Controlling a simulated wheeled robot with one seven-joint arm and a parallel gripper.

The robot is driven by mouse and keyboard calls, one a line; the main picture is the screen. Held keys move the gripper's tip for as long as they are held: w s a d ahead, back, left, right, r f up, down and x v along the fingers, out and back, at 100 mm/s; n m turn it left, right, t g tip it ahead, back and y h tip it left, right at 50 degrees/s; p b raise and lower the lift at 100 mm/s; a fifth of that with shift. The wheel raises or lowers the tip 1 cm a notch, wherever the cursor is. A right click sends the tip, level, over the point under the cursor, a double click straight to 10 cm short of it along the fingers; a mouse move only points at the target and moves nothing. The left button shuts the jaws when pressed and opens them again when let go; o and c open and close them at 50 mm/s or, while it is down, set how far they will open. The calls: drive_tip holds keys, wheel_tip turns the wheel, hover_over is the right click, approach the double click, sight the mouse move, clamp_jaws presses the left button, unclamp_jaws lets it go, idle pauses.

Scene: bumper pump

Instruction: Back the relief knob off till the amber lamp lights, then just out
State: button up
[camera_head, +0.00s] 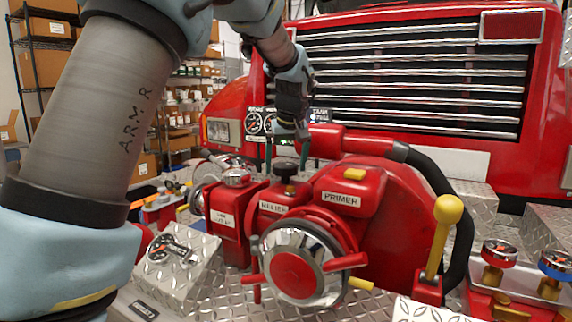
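The black relief knob (285,167) stands on a short stem on top of the red housing labelled RELIEF (272,207). My gripper (287,160) points down over the knob, with its two green fingers apart, one to each side. The fingertips are at about the knob's height in the picture; I cannot tell whether they touch it. A panel marked TANK (320,115) behind the wrist shows small blue-white lights. I cannot make out a lit amber lamp. A yellow-orange block (355,174) sits on the PRIMER housing (341,198); I cannot tell whether it is a lamp.
A chrome-and-red handwheel (298,268) stands in front of the housings. A yellow-knobbed lever (448,215) and black hose (440,185) rise at right. Gauges (262,123) sit behind my wrist. Valves (500,254) stand at far right. The red truck grille (420,80) closes off the back.

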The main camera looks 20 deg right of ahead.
drive_tip(key=shift+s+r, duration=0.1)
drive_tip(key=b+v, duration=0.1)
drive_tip(key=v, duration=0.9)
drive_tip(key=shift+r, duration=0.25)
drive_tip(key=shift+a, duration=0.1)
drive_tip(key=w+a+f+g, duration=0.2)
drive_tip(key=a+f, duration=1)
drive_tip(key=a, duration=0.5)
drive_tip(key=s+a+f, duration=0.6)
drive_tip(key=a, duration=0.3)
drive_tip(key=s+a+f+g+p, duration=0.1)
drive_tip(key=s+a+f, duration=0.6)
drive_tip(key=a, duration=0.2)
drive_tip(key=shift+s+n+y, duration=0.25)
drive_tip(key=shift+n+y, duration=0.05)
drive_tip(key=shift+n, duration=0.1)
drive_tip(key=shift+f, duration=0.1)
